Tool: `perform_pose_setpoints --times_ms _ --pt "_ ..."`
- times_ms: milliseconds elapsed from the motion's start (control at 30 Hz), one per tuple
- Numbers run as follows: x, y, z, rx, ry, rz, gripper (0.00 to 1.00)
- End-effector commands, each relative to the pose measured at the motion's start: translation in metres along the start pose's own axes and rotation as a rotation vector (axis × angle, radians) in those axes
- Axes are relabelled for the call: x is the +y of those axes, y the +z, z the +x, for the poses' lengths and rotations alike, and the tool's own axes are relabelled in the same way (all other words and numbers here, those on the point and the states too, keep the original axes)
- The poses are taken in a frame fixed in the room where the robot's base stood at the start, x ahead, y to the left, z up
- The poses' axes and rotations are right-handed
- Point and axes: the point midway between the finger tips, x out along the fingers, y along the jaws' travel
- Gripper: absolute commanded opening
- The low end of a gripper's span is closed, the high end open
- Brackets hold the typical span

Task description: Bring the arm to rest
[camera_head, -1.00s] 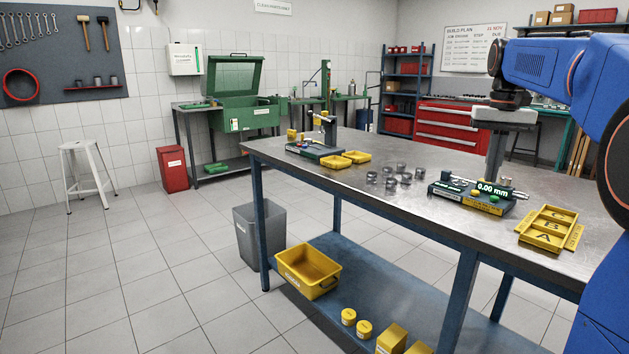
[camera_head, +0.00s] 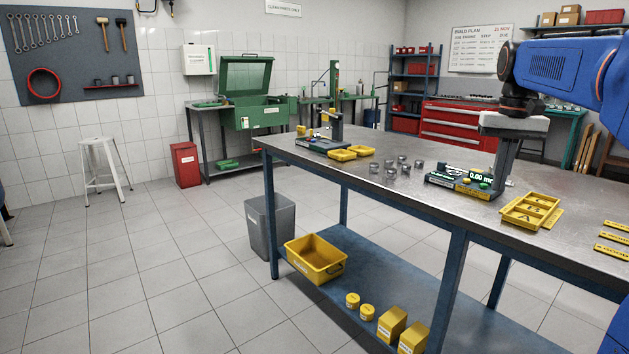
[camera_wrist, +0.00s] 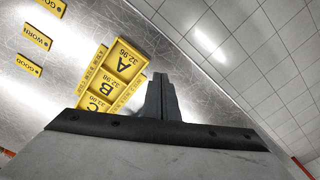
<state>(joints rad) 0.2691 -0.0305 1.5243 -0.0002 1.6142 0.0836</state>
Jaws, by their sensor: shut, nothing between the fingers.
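My arm is raised over the steel workbench (camera_head: 400,205), at the right of the head view. My gripper (camera_head: 499,184) points down, its fingers together and empty, near the digital gauge. In the wrist view the closed fingers of my gripper (camera_wrist: 160,80) show beside the yellow A-B-C tray, with bench and floor beyond. Nothing is held. In the head view the fingertips overlap the gauge area, and I cannot tell their exact height above the bench.
A grey waste bin (camera_head: 270,228) stands at the bench end.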

Motion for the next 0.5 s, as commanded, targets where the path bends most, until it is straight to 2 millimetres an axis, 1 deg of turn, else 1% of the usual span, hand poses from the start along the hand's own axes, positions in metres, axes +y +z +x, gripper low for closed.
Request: perform_pose_setpoints --times_ms 267,367,500 --pt "-0.013 0.041 0.012 0.044 -0.005 -0.042 0.0" --pt "-0.018 0.063 0.022 0.069 -0.009 -0.065 0.0" --pt "-0.026 0.102 0.041 0.113 -0.015 -0.107 0.0"
